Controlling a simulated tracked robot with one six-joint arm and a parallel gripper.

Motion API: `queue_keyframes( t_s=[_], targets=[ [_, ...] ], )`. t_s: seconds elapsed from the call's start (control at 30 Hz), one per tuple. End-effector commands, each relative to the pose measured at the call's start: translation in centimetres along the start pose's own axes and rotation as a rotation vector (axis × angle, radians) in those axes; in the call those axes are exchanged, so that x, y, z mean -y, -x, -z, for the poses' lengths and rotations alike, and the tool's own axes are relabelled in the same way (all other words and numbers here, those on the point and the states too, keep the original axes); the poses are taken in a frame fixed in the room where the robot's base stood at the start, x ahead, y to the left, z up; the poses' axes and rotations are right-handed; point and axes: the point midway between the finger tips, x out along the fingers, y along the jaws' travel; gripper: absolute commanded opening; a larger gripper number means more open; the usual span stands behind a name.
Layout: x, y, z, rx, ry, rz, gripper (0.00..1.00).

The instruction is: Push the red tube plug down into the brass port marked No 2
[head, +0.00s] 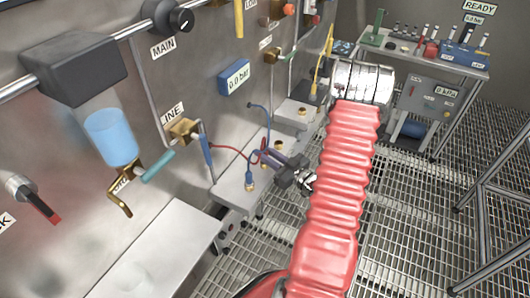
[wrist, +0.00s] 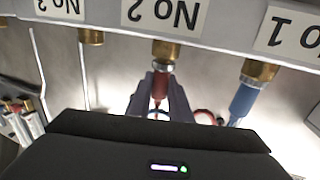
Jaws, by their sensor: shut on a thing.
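In the wrist view, upside down, the brass port (wrist: 166,50) marked No 2 sits at the shelf edge under its label. The red tube plug (wrist: 159,86) is between the fingers of my gripper (wrist: 160,80), which is shut on it. The plug's end lines up with the port and appears to meet its mouth; I cannot tell how deep it sits. In the head view my gripper (head: 264,157) is over the steel shelf by the panel. The red tube (head: 228,148) runs to it from the panel.
A blue plug (wrist: 243,101) sits in the port (wrist: 258,70) marked No 1, beside my gripper. Port No 3 (wrist: 91,37) is empty on the other side. A blue gauge (head: 235,77) is on the panel above. Grated floor (head: 420,200) lies right of my arm.

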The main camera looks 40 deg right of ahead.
Motion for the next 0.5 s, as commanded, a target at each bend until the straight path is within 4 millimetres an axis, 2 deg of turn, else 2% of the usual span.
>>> queue_keyframes(
  t_s=[0.3, 0.33, 0.5],
  targets=[
    [-0.01, -0.01, -0.53, -0.001, 0.001, 0.000, 0.00],
    [-0.02, -0.01, -0.49, -0.001, 0.002, 0.000, 0.20],
    [-0.01, -0.01, -0.49, 0.000, 0.001, 0.000, 0.32]
  ],
)
